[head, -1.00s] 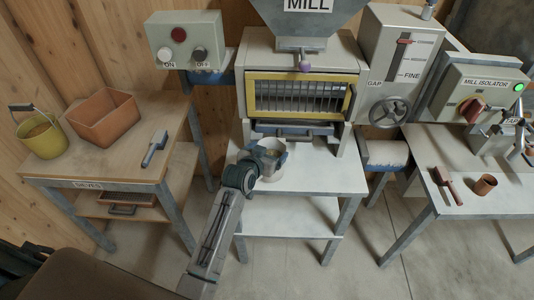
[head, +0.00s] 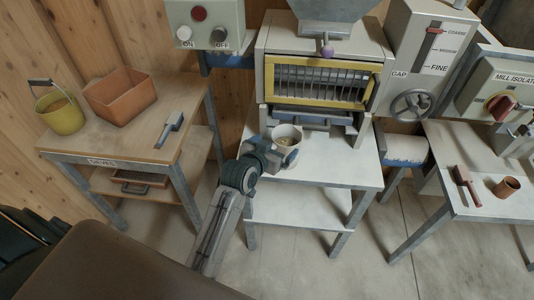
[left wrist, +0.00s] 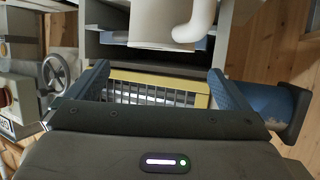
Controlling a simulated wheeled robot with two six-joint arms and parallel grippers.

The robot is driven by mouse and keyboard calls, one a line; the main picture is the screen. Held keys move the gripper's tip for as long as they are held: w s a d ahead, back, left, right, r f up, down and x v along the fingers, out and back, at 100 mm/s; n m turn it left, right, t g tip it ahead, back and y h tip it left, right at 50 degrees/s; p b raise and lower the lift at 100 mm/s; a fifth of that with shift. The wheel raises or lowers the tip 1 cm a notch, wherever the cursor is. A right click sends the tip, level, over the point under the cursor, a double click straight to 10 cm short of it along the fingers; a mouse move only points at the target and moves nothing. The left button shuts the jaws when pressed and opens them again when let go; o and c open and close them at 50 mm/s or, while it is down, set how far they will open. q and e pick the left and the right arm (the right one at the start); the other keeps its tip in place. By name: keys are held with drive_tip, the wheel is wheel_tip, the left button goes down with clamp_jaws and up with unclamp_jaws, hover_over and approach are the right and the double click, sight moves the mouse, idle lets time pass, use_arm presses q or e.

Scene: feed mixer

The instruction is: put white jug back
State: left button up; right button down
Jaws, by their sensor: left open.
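The white jug (head: 287,136) stands upright on the white table (head: 335,165) under the mill, with some tan material inside. In the left wrist view the jug (left wrist: 160,25) is at the top edge, with its curved handle to the right. My left gripper (head: 276,156) is at the front left of the jug, close to it. Its two blue-grey fingers (left wrist: 158,72) are spread and nothing is between them. The jug appears just beyond the fingertips; I cannot tell whether they touch it. My right gripper is not in view.
The mill's yellow-framed grille (head: 322,83) and blue-fronted drawer (head: 313,119) are behind the jug. A brown cup (head: 507,187) stands on the right table.

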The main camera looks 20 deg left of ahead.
use_arm(q)
drive_tip(key=d+v, duration=0.1)
drive_tip(key=v, duration=0.4)
drive_tip(key=s+a+f+g, duration=0.1)
drive_tip(key=s+f+g, duration=0.15)
drive_tip(key=f, duration=0.85)
drive_tip(key=s+a+f+g+y, duration=0.1)
drive_tip(key=s+a+f, duration=0.15)
drive_tip(key=f, duration=0.95)
drive_tip(key=s+a+f+g, duration=0.1)
drive_tip(key=s+f+g, duration=0.15)
drive_tip(key=f, duration=0.85)
drive_tip(key=s+a+f+g, duration=0.3)
drive_tip(key=s+f, duration=1.5)
drive_tip(key=s+a+f+g, duration=0.1)
drive_tip(key=s+f, duration=0.1)
drive_tip(key=s, duration=0.5)
drive_tip(key=s+a+f+g, duration=0.1)
drive_tip(key=s+f, duration=0.2)
drive_tip(key=s, duration=0.4)
drive_tip(key=s+a+f+g+y, duration=0.1)
drive_tip(key=s+f, duration=0.1)
drive_tip(key=s, duration=0.5)
drive_tip(key=shift+a+f+n+b, duration=0.3)
drive_tip(key=shift+n, duration=0.1)
drive_tip(key=shift+w, duration=0.1)
